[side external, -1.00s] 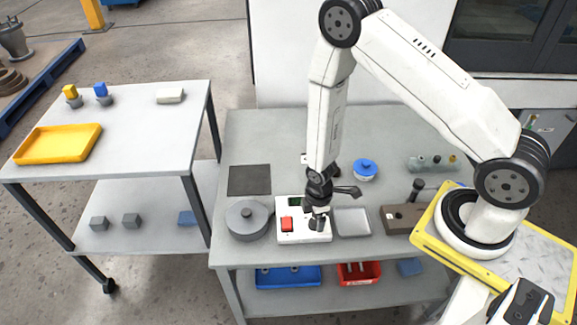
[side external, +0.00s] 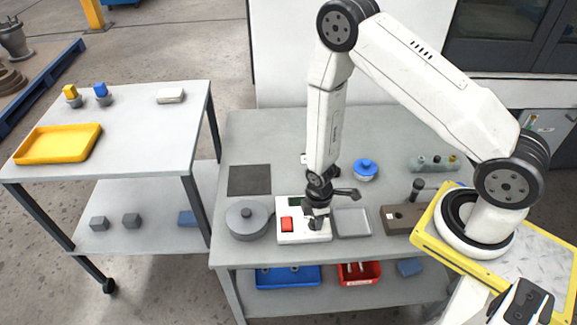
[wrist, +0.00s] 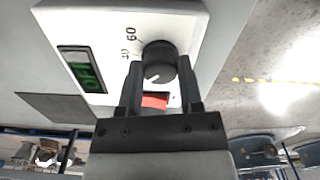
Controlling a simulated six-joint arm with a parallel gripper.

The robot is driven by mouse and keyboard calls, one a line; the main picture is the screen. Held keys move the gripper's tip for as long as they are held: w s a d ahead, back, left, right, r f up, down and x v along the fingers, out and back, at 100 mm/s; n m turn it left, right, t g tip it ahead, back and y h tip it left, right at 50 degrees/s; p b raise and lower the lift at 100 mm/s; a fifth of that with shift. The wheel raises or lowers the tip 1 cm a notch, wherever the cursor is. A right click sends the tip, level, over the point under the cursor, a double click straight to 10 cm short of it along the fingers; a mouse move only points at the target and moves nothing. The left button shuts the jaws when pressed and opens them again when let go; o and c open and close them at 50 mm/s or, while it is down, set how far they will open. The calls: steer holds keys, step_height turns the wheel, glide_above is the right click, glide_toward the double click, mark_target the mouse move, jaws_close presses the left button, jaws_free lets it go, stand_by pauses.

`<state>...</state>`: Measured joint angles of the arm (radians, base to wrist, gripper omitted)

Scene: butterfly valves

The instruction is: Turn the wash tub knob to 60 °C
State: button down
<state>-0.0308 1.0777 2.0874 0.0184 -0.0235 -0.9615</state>
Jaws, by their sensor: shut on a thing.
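The white control box (side external: 285,237) stands near the front edge of the grey table. Its black round knob (wrist: 156,60) shows in the wrist view, with a white pointer line running toward the lower left of that picture. The printed marks 60 and 40 lie above and left of the knob, and the pointer is not on the 60. My gripper (wrist: 159,70) is shut on the knob, one finger on each side. In the side view my gripper (side external: 316,222) points down onto the box and hides the knob.
A red switch (side external: 287,224) and a display (wrist: 84,70) with green characters are on the box. A grey lidded pot (side external: 246,222) stands close left and a shallow grey tray (side external: 353,223) close right. A dark mat (side external: 249,180) lies behind the pot.

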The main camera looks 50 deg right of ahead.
steer(key=m, duration=1.2)
steer(key=shift+a, duration=0.1)
steer(key=shift+m, duration=1.9)
steer(key=shift+c, duration=1.3)
jaws_free()
